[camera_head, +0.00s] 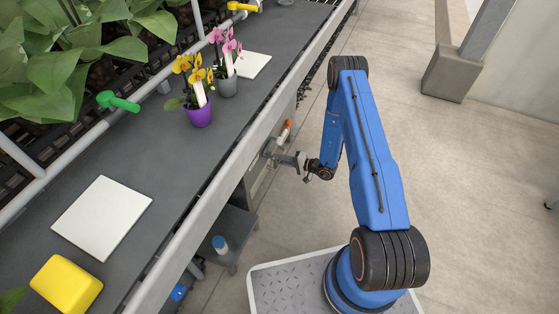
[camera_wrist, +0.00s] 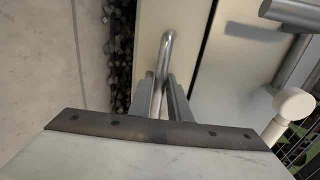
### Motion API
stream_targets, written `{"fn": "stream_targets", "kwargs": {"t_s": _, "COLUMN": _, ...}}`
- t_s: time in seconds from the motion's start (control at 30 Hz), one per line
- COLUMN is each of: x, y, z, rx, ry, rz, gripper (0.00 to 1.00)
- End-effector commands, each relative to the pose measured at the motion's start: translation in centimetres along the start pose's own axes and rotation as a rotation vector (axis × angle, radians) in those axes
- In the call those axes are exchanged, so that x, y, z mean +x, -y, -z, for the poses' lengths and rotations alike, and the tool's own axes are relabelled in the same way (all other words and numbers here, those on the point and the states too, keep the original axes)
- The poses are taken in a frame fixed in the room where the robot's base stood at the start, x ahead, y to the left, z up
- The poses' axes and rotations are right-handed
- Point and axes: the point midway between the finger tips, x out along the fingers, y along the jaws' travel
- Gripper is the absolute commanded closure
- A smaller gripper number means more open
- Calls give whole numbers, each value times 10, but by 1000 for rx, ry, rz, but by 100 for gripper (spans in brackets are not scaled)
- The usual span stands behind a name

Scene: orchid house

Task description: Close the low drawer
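The low drawer (camera_head: 262,180) is under the front edge of the long bench, and it sticks out a little on the aisle side. Its pale front (camera_wrist: 150,40) with a metal bar handle (camera_wrist: 166,50) shows in the wrist view. My gripper (camera_head: 282,158) reaches in below the bench edge from the right. In the wrist view, the fingers of my gripper (camera_wrist: 161,85) lie on both sides of the handle, close against it. The drawer's inside is mostly hidden by the bench and my gripper.
On the bench (camera_head: 165,185) stand a yellow orchid in a purple pot (camera_head: 198,115), a pink orchid (camera_head: 227,82), white tiles (camera_head: 102,217) and a yellow block (camera_head: 66,286). The aisle floor (camera_head: 470,190) is clear.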

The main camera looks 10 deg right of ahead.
Motion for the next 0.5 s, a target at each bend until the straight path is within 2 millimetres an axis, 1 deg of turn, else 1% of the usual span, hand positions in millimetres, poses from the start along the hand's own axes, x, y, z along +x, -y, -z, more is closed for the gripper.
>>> {"fn": "stream_targets", "kwargs": {"t_s": 0.17, "x": -20, "y": 0, "z": 1, "rx": 1, "ry": -2, "rz": 0, "gripper": 80}}
{"fn": "stream_targets", "kwargs": {"t_s": 0.5, "x": -82, "y": 0, "z": 1, "rx": 2, "ry": -5, "rz": 0, "gripper": 80}}
